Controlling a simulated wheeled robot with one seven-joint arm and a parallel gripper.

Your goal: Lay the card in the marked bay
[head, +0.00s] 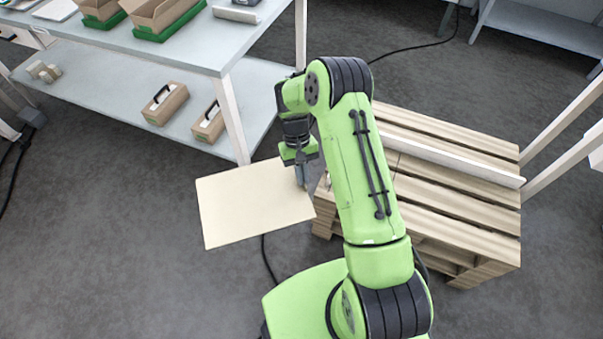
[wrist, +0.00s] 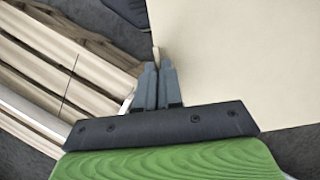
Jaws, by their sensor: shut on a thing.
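The card (head: 250,206) is a flat cream sheet, held out over the grey floor to the left of the pallet. My gripper (head: 303,182) is shut on its right-hand edge. In the wrist view the closed fingers (wrist: 157,75) are at the left edge of the card (wrist: 235,50), with a small pale bit between the tips. The grip itself is partly hidden by the fingers. I cannot make out a marked bay in either view.
A slatted wooden pallet stack (head: 455,190) stands right of the card, with a pale bar (head: 450,161) across it, partly hidden by my arm. A white workbench (head: 200,45) with cartons is at upper left. A dark cable (head: 268,258) lies on the floor. Open floor lies at left.

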